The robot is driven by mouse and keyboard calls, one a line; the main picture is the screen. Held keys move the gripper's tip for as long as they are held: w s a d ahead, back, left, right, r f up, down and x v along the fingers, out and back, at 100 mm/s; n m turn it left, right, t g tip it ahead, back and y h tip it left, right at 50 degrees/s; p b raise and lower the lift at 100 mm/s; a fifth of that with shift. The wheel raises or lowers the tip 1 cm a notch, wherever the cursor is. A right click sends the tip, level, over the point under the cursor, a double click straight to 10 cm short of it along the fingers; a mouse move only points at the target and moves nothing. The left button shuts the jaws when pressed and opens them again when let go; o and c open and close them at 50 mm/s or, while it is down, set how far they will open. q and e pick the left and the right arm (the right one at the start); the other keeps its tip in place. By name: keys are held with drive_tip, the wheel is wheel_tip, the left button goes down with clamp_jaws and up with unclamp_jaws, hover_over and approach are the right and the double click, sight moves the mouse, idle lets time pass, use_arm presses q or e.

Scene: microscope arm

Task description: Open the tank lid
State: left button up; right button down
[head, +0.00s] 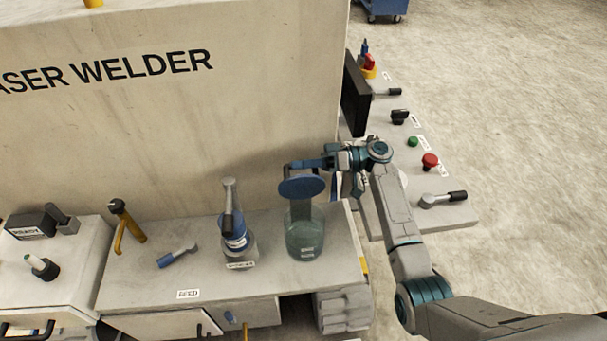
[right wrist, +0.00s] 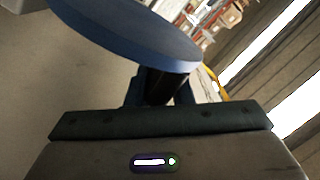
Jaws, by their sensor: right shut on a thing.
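The tank (head: 305,240) is a clear, greenish vessel with a small label, standing at the right end of the bench. The round blue lid (head: 302,188) shows above it in the head view, but I cannot tell whether it is fully clear of the tank's rim. My right gripper (head: 296,167) is at the lid from above and behind. In the right wrist view the blue lid (right wrist: 130,30) fills the top, and its dark stem (right wrist: 160,88) runs down to the jaws (right wrist: 160,115), which are shut on it. My left gripper is out of view.
A blue and grey microscope-like device (head: 235,235) stands close left of the tank. A blue-handled lever (head: 177,255) and a yellow-handled post (head: 127,225) are further left. The welder's tall wall (head: 180,130) rises behind. A control panel (head: 425,180) with knobs lies right, near my arm.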

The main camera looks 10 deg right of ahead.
drive_tip(key=shift+f, duration=0.25)
drive_tip(key=c, duration=1.4)
unclamp_jaws()
drive_tip(key=shift+w, duration=0.2)
drive_tip(key=d+b, duration=0.5)
drive_tip(key=d, duration=0.6)
